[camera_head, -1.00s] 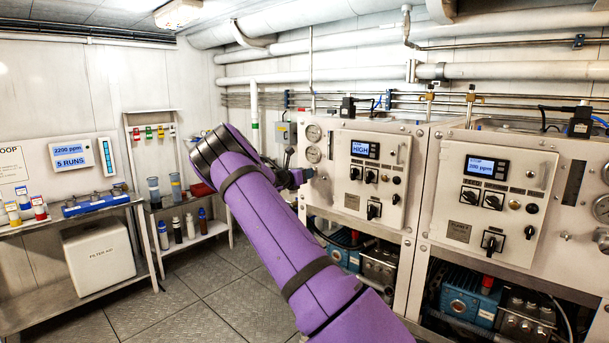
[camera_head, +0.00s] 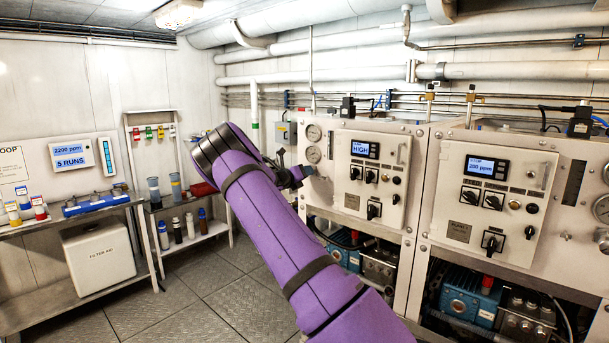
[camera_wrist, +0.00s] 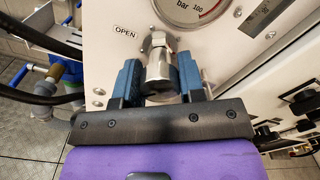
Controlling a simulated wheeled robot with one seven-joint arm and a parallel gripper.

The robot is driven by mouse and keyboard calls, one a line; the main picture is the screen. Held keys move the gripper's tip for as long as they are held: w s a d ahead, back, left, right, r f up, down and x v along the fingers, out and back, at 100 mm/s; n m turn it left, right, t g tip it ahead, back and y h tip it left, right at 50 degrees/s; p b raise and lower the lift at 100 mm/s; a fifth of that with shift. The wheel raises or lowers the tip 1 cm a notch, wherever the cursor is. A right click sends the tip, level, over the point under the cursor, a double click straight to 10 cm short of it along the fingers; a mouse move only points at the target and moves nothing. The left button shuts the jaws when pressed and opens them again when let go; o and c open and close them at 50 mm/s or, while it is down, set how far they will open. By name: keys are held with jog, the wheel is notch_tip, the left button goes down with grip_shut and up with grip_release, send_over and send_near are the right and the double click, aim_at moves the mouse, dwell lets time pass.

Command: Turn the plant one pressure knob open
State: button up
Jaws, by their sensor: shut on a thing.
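The plant one pressure knob (camera_wrist: 160,62) is a shiny metal knob on the white panel, below the bar gauge (camera_wrist: 190,8) in the wrist view. The word OPEN (camera_wrist: 125,33) is printed to its left. My gripper (camera_wrist: 160,80) has its two blue fingers shut on the knob, one on each side. In the head view my gripper (camera_head: 294,176) is at the left edge of the left machine (camera_head: 330,200), and my purple arm hides part of it. The knob itself cannot be made out there.
The left machine's control panel (camera_head: 350,205) has a screen reading HIGH and several black switches. Shelves with bottles (camera_head: 190,222) stand at the left. Hoses and fittings (camera_wrist: 60,75) are left of the panel in the wrist view.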

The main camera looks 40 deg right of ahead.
jog(key=shift+f, duration=0.15)
jog(key=o, duration=0.9)
jog(key=shift+a, duration=0.1)
jog(key=a, duration=0.7)
jog(key=s+a, duration=0.1)
jog(key=a, duration=0.2)
jog(key=shift+a, duration=0.35)
jog(key=shift+w, duration=0.1)
